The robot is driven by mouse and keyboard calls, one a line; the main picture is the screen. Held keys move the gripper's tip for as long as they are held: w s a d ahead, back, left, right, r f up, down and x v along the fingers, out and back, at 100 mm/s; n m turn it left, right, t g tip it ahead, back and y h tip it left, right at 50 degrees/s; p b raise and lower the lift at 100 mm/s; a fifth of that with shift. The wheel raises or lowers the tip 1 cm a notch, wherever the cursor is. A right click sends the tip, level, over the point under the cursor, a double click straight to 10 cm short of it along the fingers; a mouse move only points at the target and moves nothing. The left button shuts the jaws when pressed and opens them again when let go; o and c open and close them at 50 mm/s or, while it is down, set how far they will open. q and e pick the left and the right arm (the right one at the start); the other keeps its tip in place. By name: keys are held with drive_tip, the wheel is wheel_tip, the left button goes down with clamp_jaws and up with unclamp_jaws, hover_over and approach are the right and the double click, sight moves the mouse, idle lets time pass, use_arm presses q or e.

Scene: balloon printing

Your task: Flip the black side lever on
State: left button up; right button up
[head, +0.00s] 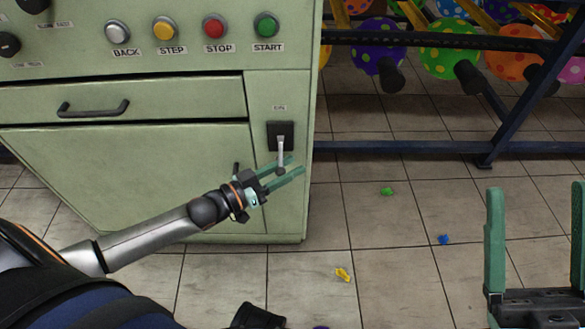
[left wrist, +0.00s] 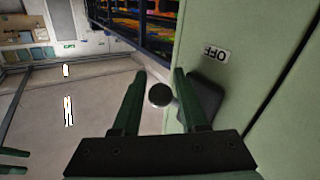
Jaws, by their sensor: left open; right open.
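The side lever's black plate (head: 280,130) is on the green machine's front, near its right edge, with a small label above it that seems to read ON. Its metal handle (head: 281,150) points down. My left gripper (head: 296,165) is open at the handle's lower end. In the left wrist view the round dark knob (left wrist: 160,95) appears between the open fingers (left wrist: 159,74), apparently not clamped. The black plate (left wrist: 206,98) and an OFF label (left wrist: 217,53) show beside it. My right gripper (head: 536,190) is open and empty at the lower right, away from the machine.
The green machine (head: 140,180) has a drawer handle (head: 93,108) and START button (head: 266,25) nearby. A dark blue rack (head: 430,147) with dotted balloons (head: 449,60) stands right. Small green (head: 387,191), blue (head: 443,239) and yellow (head: 343,274) pieces lie on the tiled floor.

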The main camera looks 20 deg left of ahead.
use_arm(q)
drive_tip(key=shift+w+d, duration=0.3)
drive_tip(key=shift+w, duration=0.2)
drive_tip(key=shift+c, duration=0.4)
clamp_jaws()
idle(0.8)
